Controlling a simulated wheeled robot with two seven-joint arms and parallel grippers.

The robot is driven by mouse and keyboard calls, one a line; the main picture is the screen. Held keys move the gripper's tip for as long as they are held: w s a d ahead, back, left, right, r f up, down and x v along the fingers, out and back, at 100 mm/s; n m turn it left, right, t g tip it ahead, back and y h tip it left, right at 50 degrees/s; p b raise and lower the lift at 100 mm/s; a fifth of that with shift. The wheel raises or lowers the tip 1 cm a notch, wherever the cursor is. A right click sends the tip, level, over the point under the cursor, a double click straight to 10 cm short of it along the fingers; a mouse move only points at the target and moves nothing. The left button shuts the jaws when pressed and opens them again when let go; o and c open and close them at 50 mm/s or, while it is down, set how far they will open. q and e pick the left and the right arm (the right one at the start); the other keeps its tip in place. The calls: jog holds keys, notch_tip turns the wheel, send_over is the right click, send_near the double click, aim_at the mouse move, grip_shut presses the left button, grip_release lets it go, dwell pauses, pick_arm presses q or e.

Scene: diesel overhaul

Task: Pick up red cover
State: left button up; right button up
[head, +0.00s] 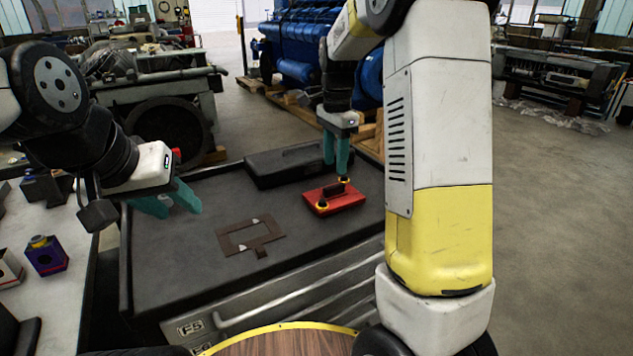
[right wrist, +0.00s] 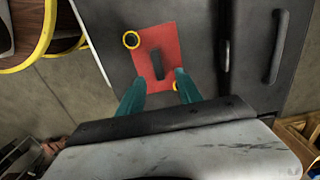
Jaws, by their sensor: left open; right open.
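The red cover (head: 350,203) lies flat on the dark top of the tool cabinet (head: 180,270). It has a dark handle in its middle and yellow rings at opposite corners. My right gripper (head: 338,174) is open and points down just above the cover's far part. In the right wrist view the red cover (right wrist: 164,45) lies beyond the open teal fingers (right wrist: 158,88), with its handle ahead of the gap between them. My left gripper (head: 178,204) is open and empty above the cabinet's left edge, well apart from the cover.
A flat brown gasket-like plate (head: 250,236) lies left of the cover. A closed black case (head: 285,164) lies behind it. The cabinet top's front area is clear.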

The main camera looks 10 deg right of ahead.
aim_at(334, 186)
jog(key=f, duration=0.7)
jog(key=shift+s+f, duration=0.15)
jog(key=shift+s, duration=0.05)
jog(key=shift+c, duration=0.2)
grip_shut()
dwell(1.0)
